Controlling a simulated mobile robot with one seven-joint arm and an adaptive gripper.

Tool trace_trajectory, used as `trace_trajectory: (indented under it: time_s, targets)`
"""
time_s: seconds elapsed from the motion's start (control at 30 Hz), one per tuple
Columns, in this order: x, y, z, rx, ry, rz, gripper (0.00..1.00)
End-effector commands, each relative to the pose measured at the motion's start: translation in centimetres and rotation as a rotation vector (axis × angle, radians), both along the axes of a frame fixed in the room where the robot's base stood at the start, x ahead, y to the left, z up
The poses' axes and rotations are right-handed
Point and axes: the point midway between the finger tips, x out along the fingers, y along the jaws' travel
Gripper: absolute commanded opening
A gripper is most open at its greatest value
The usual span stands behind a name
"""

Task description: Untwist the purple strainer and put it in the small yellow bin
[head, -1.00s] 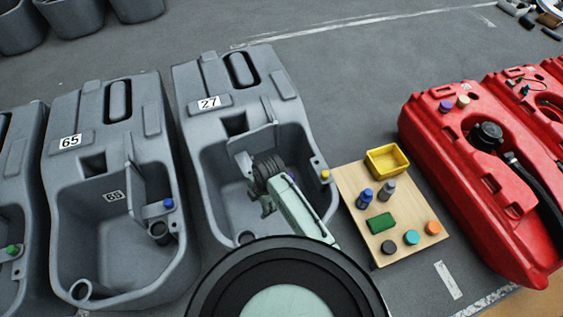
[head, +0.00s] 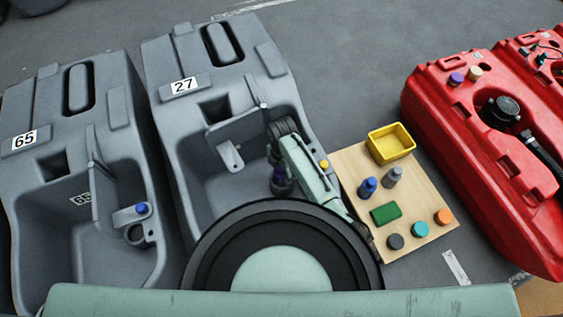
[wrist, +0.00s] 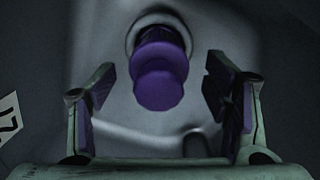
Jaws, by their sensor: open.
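The purple strainer (wrist: 158,82) shows in the wrist view as stacked round purple parts, seated at a pale round fitting. My gripper (wrist: 160,88) is open, one finger on each side of the strainer, with gaps on both sides; I cannot tell how far the fingers reach along it. In the head view my gripper (head: 277,168) hangs into the basin of the grey tank marked 27 (head: 222,92), and the strainer is mostly hidden there. The small yellow bin (head: 391,158) stands at the back of the wooden board and looks empty.
The wooden board (head: 420,195) also bears blue and grey bottles, a green block (head: 385,214) and several round caps. Red tanks (head: 510,190) stand to the right. Grey tank 65 (head: 35,170) is on the left. The basin's side wall (head: 318,150) is close to my arm.

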Motion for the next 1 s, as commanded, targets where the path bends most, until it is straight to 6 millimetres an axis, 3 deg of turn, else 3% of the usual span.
trace_trajectory:
  time_s: [0.1,0.33,0.7,1.0]
  targets:
    - [-0.1,0.1,-2.2,0.001,0.002,0.000,0.70]
    - [0.0,0.0,-4.5,0.000,0.000,0.000,0.70]
    - [0.0,0.0,-4.9,0.000,-0.001,0.000,0.70]
    - [0.0,0.0,-4.9,0.000,-0.001,0.000,0.50]
